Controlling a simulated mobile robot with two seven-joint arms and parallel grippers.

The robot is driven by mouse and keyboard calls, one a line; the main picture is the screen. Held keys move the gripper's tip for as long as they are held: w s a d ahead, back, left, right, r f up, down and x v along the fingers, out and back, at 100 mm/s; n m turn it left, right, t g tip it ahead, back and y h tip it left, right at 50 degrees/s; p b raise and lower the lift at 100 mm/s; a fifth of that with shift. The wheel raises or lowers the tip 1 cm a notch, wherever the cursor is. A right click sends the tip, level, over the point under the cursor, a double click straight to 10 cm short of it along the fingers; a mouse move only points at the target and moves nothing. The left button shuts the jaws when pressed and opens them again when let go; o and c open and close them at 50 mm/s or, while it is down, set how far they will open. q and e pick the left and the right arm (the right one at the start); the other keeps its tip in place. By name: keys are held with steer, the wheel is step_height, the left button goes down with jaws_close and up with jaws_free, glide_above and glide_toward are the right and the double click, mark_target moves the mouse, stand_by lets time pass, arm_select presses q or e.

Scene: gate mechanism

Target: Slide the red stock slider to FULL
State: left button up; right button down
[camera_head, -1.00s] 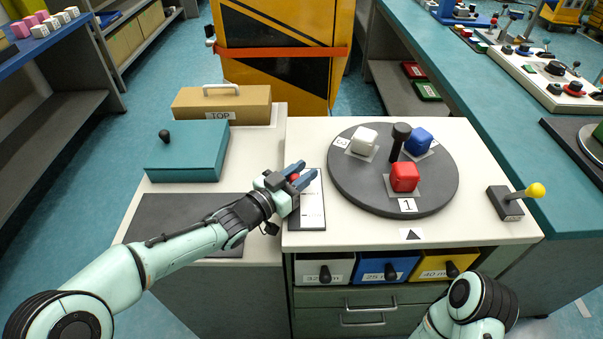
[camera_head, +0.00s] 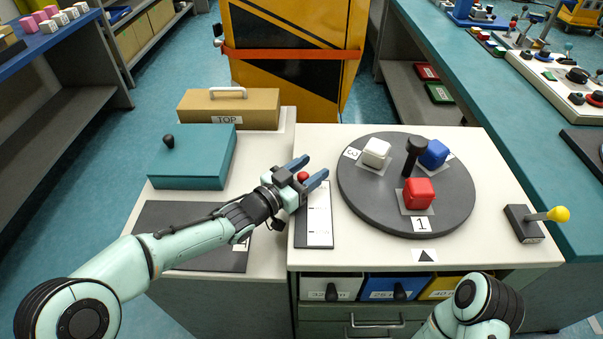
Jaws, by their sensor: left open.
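The red stock slider's knob (camera_head: 303,176) is at the far end of a narrow dark slider plate with a white label strip (camera_head: 319,228) on the white cabinet top. The label's writing is too small to read. My left gripper (camera_head: 308,170) is open, its two blue fingers pointing away from me. The red knob shows between the fingers, close to the gripper's body; I cannot tell whether either finger touches it. The gripper hides the far part of the plate. My right gripper is out of view; only part of my right arm shows at the bottom.
A grey turntable (camera_head: 372,208) with white, red and blue blocks and a black post stands right of the plate. A yellow-knobbed lever (camera_head: 524,222) is at the far right. A teal box (camera_head: 190,158) and a brown case (camera_head: 250,104) stand to the left.

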arm_select(q)
steer(key=p+v, duration=0.1)
steer(key=v, duration=1.2)
steer(key=shift+a, duration=0.15)
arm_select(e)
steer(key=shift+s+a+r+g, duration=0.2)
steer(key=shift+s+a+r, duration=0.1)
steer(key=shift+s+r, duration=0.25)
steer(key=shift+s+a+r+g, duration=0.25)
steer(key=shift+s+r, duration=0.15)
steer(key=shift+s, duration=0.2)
arm_select(q)
steer(key=shift+s, duration=0.1)
